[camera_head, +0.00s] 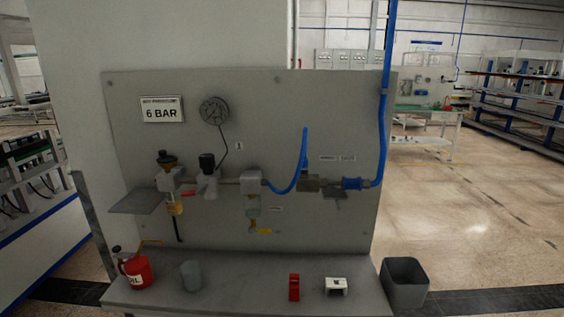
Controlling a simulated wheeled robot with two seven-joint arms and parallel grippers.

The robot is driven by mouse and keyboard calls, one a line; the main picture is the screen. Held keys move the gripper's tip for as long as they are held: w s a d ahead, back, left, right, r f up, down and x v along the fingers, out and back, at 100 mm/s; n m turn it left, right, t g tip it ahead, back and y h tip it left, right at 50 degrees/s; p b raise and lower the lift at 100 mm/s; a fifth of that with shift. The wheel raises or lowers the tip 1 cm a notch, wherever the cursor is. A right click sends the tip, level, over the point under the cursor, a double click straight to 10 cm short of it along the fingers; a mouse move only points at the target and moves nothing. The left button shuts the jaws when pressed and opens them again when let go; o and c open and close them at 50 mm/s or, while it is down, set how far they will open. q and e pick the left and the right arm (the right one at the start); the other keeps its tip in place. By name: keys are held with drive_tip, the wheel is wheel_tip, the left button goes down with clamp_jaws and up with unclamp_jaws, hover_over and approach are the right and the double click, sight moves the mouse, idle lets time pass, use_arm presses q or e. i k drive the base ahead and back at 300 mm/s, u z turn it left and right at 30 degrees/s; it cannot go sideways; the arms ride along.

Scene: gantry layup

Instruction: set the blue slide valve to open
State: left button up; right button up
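The blue slide valve (353,183) sits on the right part of the grey upright panel (190,230). It is a short blue sleeve at the right end of the pipe line, beside a dark fitting block (309,184). A blue hose (384,110) comes down from above to its right end. A small label (337,158) is above it, too small to read. I cannot tell from here which position the valve is in. Neither of my grippers is in view.
A grey shelf (250,298) below the panel holds a red oil can (137,271), a grey cup (191,276), a red block (294,287) and a white bracket (336,287). A grey bin (404,285) stands at its right. Open floor lies to the right.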

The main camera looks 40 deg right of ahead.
sight(349, 183)
drive_tip(key=z, duration=1.6)
